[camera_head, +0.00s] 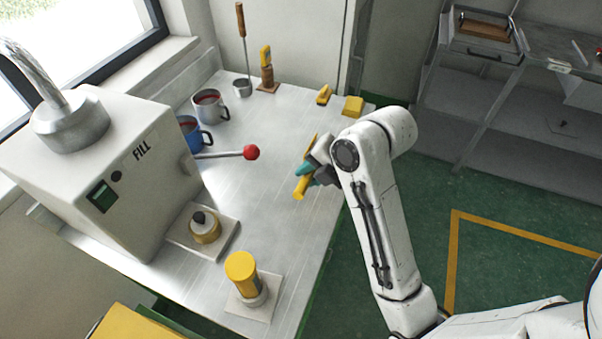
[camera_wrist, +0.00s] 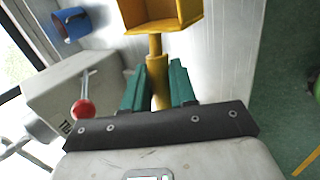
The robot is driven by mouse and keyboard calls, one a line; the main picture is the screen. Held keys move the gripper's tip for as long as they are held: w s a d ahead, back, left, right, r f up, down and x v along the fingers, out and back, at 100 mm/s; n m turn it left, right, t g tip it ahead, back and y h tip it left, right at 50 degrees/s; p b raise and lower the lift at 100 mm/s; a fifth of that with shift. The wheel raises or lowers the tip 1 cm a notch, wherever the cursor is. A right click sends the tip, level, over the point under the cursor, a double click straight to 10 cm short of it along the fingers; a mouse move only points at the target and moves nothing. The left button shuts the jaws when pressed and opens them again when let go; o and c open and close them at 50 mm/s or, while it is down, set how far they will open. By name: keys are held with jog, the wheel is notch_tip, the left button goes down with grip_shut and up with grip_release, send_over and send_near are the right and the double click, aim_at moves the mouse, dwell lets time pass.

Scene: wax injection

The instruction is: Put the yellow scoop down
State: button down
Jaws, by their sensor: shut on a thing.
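My gripper (camera_head: 318,172) is over the right part of the metal worktop (camera_head: 250,190), with teal fingers. It is shut on the handle of the yellow scoop (camera_head: 301,187). In the wrist view the scoop (camera_wrist: 160,14) has a square open bowl at the top, and its handle runs down between the fingers of my gripper (camera_wrist: 158,88). In the head view my gripper and wrist hide part of the scoop. I cannot tell how far the scoop is above the worktop.
The machine marked FILL (camera_head: 110,165) stands at left, its red-knobbed lever (camera_head: 251,152) reaching over the worktop. Grey (camera_head: 208,105) and blue (camera_head: 190,130) mugs stand behind it. Yellow blocks (camera_head: 353,106) lie at the back right. A yellow cylinder (camera_head: 242,272) stands in front. The worktop's middle is clear.

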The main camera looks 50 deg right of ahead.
jog(key=w+d+f, duration=0.1)
jog(key=w+f, duration=0.1)
jog(key=w+d+f, duration=0.1)
jog(key=w+f, duration=0.1)
jog(key=w+d+f+p, duration=0.1)
jog(key=w+d+f, duration=0.1)
jog(key=shift+d+f, duration=0.1)
jog(key=shift+f, duration=0.25)
jog(key=shift+w+f+p, duration=0.1)
jog(key=shift+f+p, duration=0.4)
jog(key=shift+f, duration=1.25)
jog(key=c, duration=0.9)
grip_release()
jog(key=shift+r, duration=0.1)
jog(key=b+v, duration=0.1)
jog(key=v, duration=1.1)
